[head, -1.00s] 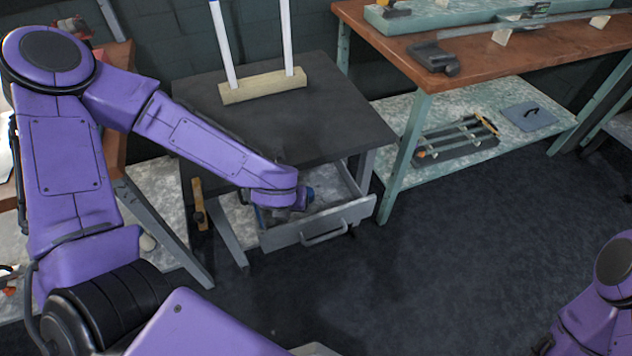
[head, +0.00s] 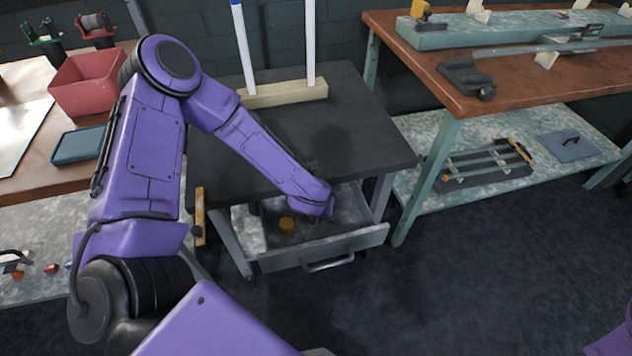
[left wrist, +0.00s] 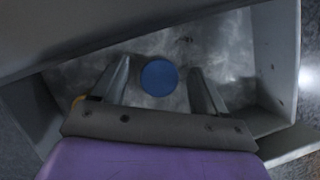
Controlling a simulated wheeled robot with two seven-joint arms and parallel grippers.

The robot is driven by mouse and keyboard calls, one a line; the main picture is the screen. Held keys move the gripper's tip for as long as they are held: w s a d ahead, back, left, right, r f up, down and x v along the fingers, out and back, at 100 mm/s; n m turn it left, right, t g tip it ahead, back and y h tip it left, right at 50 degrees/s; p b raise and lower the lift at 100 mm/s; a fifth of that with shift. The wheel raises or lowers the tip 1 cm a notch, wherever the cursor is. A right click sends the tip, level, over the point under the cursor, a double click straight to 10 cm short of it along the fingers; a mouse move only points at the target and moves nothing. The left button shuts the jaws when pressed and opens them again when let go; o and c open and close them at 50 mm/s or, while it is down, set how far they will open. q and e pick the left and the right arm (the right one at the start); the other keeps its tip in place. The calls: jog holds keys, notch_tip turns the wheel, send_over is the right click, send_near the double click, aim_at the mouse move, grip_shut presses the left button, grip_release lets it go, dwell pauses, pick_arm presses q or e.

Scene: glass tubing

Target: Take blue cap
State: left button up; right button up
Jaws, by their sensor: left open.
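The blue cap (left wrist: 159,77) is a round blue disc on the grey floor of the open drawer (head: 360,239). In the left wrist view it lies between the two fingers of my left gripper (left wrist: 159,66), with a gap on each side. The fingers are apart and hold nothing. In the head view my left wrist reaches down into the drawer's right part. It hides the blue cap and the gripper's fingertips there. My right gripper is out of view.
A yellow-orange round piece (head: 287,224) lies in the drawer, left of my wrist. The dark tabletop (head: 350,130) overhangs the drawer's back. Two upright white tubes (head: 243,45) stand in a wooden block (head: 285,93) on it. The drawer's front and side walls surround the gripper.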

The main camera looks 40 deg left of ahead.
pick_arm(q)
jog(key=shift+f, duration=0.1)
jog(key=c, duration=1.1)
